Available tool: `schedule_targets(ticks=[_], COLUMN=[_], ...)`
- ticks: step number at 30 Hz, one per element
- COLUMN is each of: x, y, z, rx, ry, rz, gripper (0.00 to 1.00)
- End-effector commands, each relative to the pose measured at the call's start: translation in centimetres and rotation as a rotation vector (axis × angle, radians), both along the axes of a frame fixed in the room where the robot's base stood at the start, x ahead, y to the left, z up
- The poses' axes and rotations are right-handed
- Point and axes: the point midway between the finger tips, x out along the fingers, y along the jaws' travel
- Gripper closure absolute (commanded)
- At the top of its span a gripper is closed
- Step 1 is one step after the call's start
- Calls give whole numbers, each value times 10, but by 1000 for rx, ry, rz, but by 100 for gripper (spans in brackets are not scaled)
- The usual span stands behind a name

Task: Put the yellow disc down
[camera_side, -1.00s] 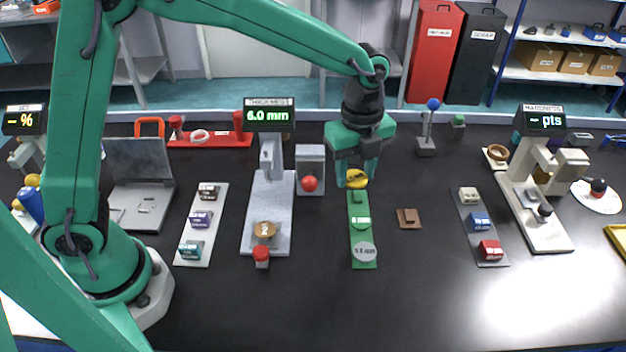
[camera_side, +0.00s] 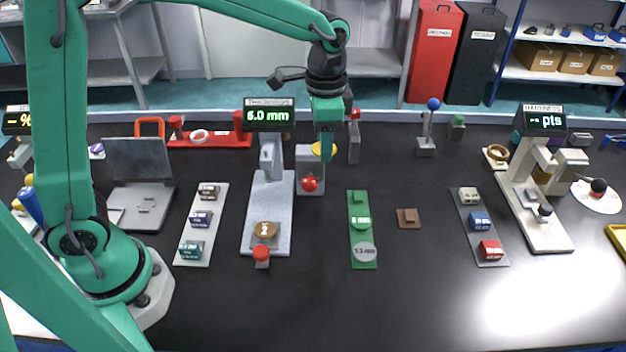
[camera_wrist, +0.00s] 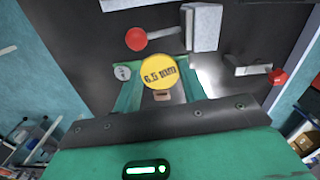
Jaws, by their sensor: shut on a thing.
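The yellow disc (camera_side: 323,149) is held by my gripper (camera_side: 325,152), up off the table near the grey block with the red ball. In the wrist view the yellow disc (camera_wrist: 159,72) faces the camera and reads 6.5 mm, between the two green fingers of my gripper (camera_wrist: 160,85). The green rack (camera_side: 362,230) lies on the table to the lower right of my gripper. It bears a disc marked 6 mm (camera_side: 360,222) and a grey disc (camera_side: 364,252) towards the front. Its back end shows no yellow disc.
The thickness gauge (camera_side: 268,215) reads 6.0 mm, with a brown disc on its base. The grey block (camera_side: 311,180) with a red ball (camera_side: 310,184) stands under my gripper. A small brown block (camera_side: 408,218) sits right of the rack, with bare table around it.

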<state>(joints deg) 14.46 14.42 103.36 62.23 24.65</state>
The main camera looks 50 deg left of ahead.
Motion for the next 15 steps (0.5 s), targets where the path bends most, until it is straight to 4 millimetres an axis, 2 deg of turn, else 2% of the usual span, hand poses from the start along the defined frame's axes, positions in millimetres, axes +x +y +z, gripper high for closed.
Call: schedule_targets(ticks=[9,15], x=[-5,-8], y=[23,32], z=[10,14], rx=[-1,0], ry=[-1,0], rz=[398,587], gripper=[80,80])
